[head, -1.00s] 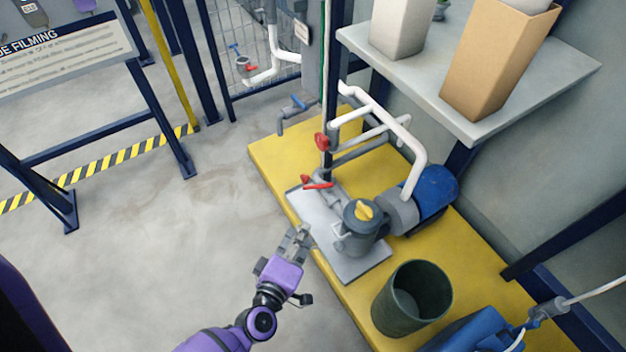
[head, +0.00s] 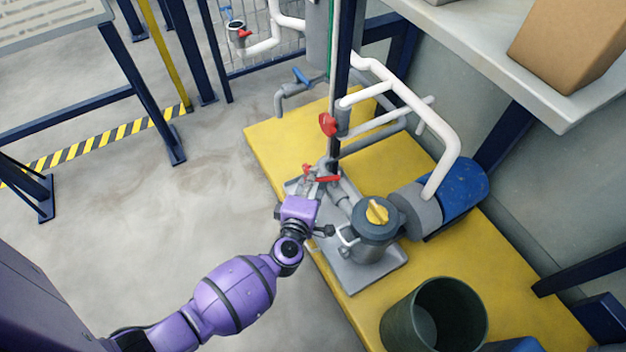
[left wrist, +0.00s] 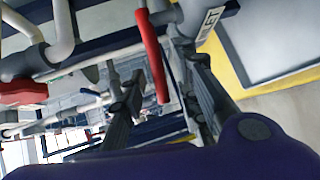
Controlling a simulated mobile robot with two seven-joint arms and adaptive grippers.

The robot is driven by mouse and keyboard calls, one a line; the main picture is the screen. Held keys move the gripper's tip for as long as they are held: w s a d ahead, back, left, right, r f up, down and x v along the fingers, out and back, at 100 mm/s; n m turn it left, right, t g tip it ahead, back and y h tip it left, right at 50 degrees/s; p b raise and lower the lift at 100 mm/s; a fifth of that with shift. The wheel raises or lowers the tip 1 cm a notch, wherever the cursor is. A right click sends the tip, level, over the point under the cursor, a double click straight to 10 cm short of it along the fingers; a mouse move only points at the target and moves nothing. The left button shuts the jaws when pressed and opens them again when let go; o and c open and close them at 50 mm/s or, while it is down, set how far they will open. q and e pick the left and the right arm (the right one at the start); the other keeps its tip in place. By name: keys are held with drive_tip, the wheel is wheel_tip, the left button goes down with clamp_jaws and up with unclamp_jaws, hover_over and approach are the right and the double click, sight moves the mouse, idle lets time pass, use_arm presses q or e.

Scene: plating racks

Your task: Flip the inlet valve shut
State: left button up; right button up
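The inlet valve's long red handle (head: 328,179) sits on the grey pipe beside the pump strainer (head: 372,240). In the left wrist view the red handle (left wrist: 152,55) hangs down in the gap between my fingers, near a white label (left wrist: 211,22) whose visible letters look like the end of "INLET". My left gripper (head: 311,178) is at the handle, with its fingers apart on either side; I cannot tell whether either finger touches it. The valve body is partly hidden behind the gripper. My right gripper is in neither view.
Another red handle (head: 328,124) is on the upright pipe above, and a blue-handled tap (head: 301,75) stands behind. White pipes (head: 440,130), a blue motor (head: 458,195) and a dark green bin (head: 440,315) are to the right. The floor left of the yellow base (head: 270,145) is clear.

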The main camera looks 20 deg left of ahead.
use_arm(q)
drive_tip(key=shift+w, duration=0.25)
clamp_jaws()
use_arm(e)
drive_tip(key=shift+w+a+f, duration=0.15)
use_arm(q)
drive_tip(key=shift+s+d+n+y+p, duration=0.25)
drive_tip(key=shift+n+y+p, duration=0.25)
drive_tip(key=shift+n+y, duration=0.35)
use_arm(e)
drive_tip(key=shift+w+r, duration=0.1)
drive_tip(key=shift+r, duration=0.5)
use_arm(q)
unclamp_jaws()
drive_tip(key=shift+a, duration=0.15)
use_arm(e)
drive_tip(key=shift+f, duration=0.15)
